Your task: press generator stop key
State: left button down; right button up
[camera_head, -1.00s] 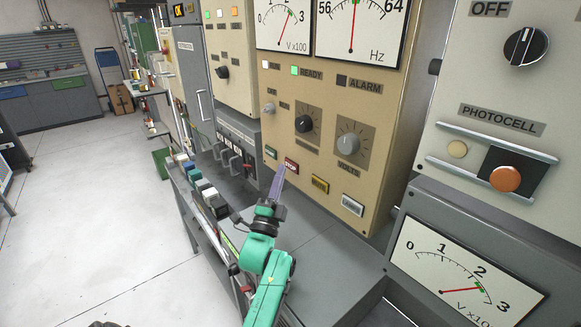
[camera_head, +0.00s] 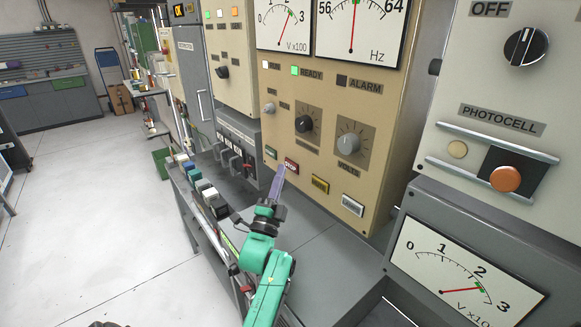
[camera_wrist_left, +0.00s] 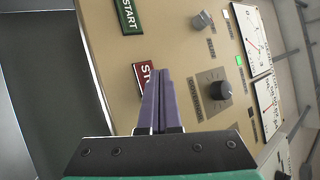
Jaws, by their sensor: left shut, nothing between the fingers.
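The red stop key (camera_head: 291,167) sits low on the beige generator panel (camera_head: 330,100), between a green start key (camera_head: 271,153) and a yellow key (camera_head: 320,184). My left gripper (camera_head: 281,170) is shut and empty, its purple fingers pointing up at the stop key. In the left wrist view the fingertips (camera_wrist_left: 158,72) overlap the right part of the red stop key (camera_wrist_left: 142,75), hiding some of its letters. I cannot tell whether the tips touch it. The green start key (camera_wrist_left: 129,14) is clear of the fingers. My right gripper is out of view.
A white key (camera_head: 352,205) is right of the yellow one. Knobs (camera_head: 304,124) and gauges are above the keys. A grey bench (camera_head: 325,255) runs below the panel, with several small blocks (camera_head: 205,192) at its left. A photocell panel (camera_head: 505,150) juts out at right.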

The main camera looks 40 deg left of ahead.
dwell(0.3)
pick_arm(q)
jog(key=shift+w+d, duration=0.15)
jog(key=shift+w, duration=0.3)
jog(key=shift+w+b, duration=0.3)
jog(key=shift+b, duration=0.1)
dwell(0.5)
jog(key=shift+s, duration=0.8)
jog(key=shift+a+p, duration=0.2)
jog(key=shift+p, duration=0.15)
jog(key=s, duration=0.2)
jog(key=s+a+p, duration=0.1)
jog(key=s, duration=0.1)
jog(key=shift+s+a, duration=0.15)
jog(key=shift+s, duration=0.2)
